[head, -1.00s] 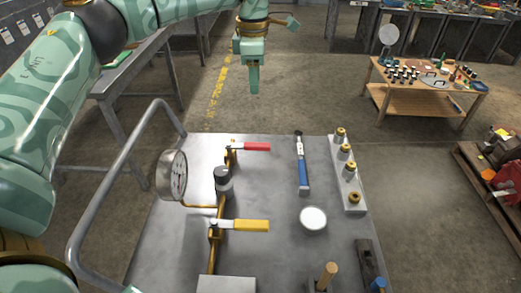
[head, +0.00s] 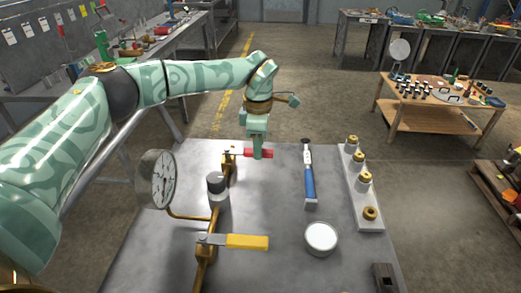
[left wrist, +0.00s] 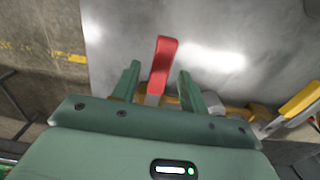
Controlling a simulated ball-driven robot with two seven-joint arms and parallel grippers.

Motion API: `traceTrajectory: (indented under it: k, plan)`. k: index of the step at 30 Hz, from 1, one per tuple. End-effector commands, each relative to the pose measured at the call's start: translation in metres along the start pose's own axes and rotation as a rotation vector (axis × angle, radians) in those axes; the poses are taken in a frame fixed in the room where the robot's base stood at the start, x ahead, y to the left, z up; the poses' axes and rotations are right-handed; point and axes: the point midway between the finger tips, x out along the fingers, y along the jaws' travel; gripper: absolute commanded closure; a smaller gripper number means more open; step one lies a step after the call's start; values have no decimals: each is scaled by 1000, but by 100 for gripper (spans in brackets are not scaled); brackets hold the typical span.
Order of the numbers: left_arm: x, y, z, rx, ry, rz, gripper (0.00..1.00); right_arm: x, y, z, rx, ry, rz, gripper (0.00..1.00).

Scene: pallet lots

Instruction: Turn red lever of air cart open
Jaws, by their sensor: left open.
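The red lever (head: 262,153) sits on the brass pipe valve at the far end of the grey cart top (head: 275,215), its handle pointing right. My left gripper (head: 257,156) is open and lowered over the handle. In the left wrist view, the red lever (left wrist: 162,62) lies between the two spread green fingers of my left gripper (left wrist: 160,85), with gaps on both sides. The finger covers part of the lever in the head view. My right gripper is not in view.
A yellow lever (head: 247,242) and a round gauge (head: 162,180) are on the same piping. A blue-handled tool (head: 309,180), a white round lid (head: 321,237) and a rack of brass fittings (head: 366,205) stand right. A wooden table (head: 437,115) is farther back.

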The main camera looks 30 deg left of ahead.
Motion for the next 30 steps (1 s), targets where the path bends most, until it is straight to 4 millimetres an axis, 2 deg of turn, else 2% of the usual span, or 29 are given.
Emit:
traceTrajectory:
  k: [3, 12, 14, 17, 18, 30]
  plan:
    - [10, 0, 0, 1, 0, -2, 56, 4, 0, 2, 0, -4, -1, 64]
    - [11, 0, 0, 0, -1, 0, 56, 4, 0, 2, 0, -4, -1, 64]
    - [11, 0, 0, 0, -1, 0, 70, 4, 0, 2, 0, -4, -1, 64]
    - [11, 0, 0, 0, 0, 0, 98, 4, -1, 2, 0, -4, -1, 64]
    - [11, 0, 0, 0, 0, 0, 100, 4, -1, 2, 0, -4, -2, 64]
    - [9, 6, 0, -63, 0, 2, 100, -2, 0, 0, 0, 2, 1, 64]
